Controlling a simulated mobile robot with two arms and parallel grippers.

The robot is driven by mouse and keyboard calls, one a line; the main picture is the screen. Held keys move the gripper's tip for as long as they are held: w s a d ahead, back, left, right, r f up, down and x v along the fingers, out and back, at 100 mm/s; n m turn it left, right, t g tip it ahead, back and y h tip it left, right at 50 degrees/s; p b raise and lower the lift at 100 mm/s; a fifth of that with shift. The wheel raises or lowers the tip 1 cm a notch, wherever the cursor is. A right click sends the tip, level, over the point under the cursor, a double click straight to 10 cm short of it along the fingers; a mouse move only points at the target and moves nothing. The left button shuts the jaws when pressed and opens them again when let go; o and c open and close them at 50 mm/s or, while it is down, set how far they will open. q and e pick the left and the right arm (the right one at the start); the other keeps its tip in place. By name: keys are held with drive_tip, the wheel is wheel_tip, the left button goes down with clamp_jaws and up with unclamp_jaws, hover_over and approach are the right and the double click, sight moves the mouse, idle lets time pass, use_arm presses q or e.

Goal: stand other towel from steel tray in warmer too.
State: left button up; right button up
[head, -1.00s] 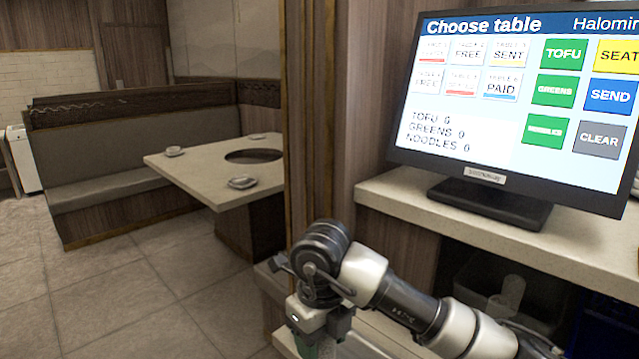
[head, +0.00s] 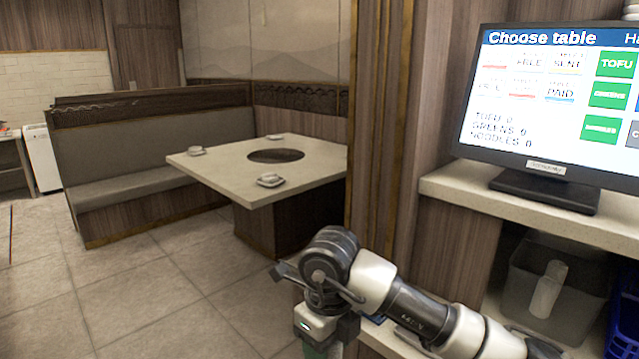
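My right arm comes in from the lower right, and its gripper (head: 321,348) points down at the bottom edge of the head view. The fingertips are cut off by the frame, with only a greenish part showing, so I cannot tell if it is open or holds anything. My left gripper is not in view. I cannot make out any towel, steel tray or warmer in this view.
A counter (head: 520,215) with an ordering screen (head: 550,100) stands at right. Below it are a clear bin (head: 530,315) holding a pale cylinder (head: 547,290) and a blue crate (head: 625,315). A booth table (head: 225,165) stands behind. Tiled floor (head: 150,290) at left is free.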

drive_tip(key=s+d+f+n, duration=0.5)
drive_tip(key=d+n, duration=0.4)
drive_tip(key=n, duration=0.4)
drive_tip(key=s+d+f+n, duration=0.5)
drive_tip(key=s+d+n, duration=0.2)
drive_tip(key=n, duration=0.6)
drive_tip(key=shift+d+n, duration=0.3)
drive_tip(key=shift+d, duration=0.8)
drive_tip(key=shift+w+d, duration=0.1)
